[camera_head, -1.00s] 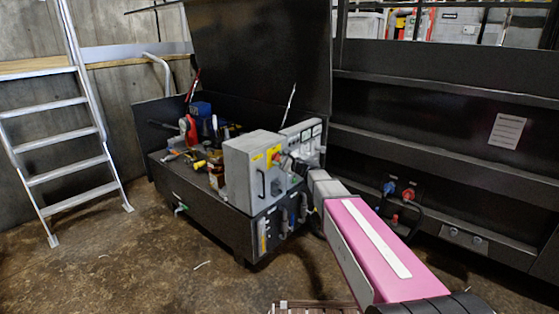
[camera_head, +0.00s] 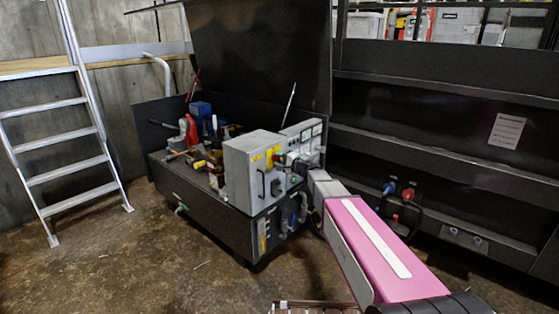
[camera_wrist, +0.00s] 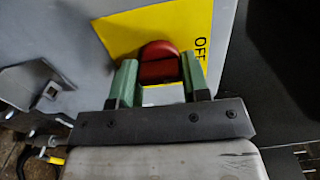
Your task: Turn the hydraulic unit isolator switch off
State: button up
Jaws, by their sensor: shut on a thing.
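The isolator switch is a red rounded knob (camera_wrist: 160,65) on a yellow plate (camera_wrist: 122,38) with the letters "OFF" partly visible, in the wrist view. My gripper (camera_wrist: 158,72) has its two green fingers on either side of the knob and is shut on it. The knob's lower part shows between the fingers. In the head view, the grey cabinet of the hydraulic unit (camera_head: 243,180) stands with my gripper (camera_head: 290,163) at its right side. The knob is too small there to tell how it is turned.
A grey bracket (camera_wrist: 28,85) sticks out on the left in the wrist view. The unit's black lower housing (camera_head: 205,212), with several hoses and valves, stands under an open black lid (camera_head: 262,50).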

jog(key=shift+s, duration=0.1)
dwell(0.3)
jog(key=o, duration=0.9)
jog(key=shift+d, duration=0.1)
jog(key=v, duration=1)
jog(key=shift+s+d, duration=0.2)
jog(key=shift+s, duration=0.05)
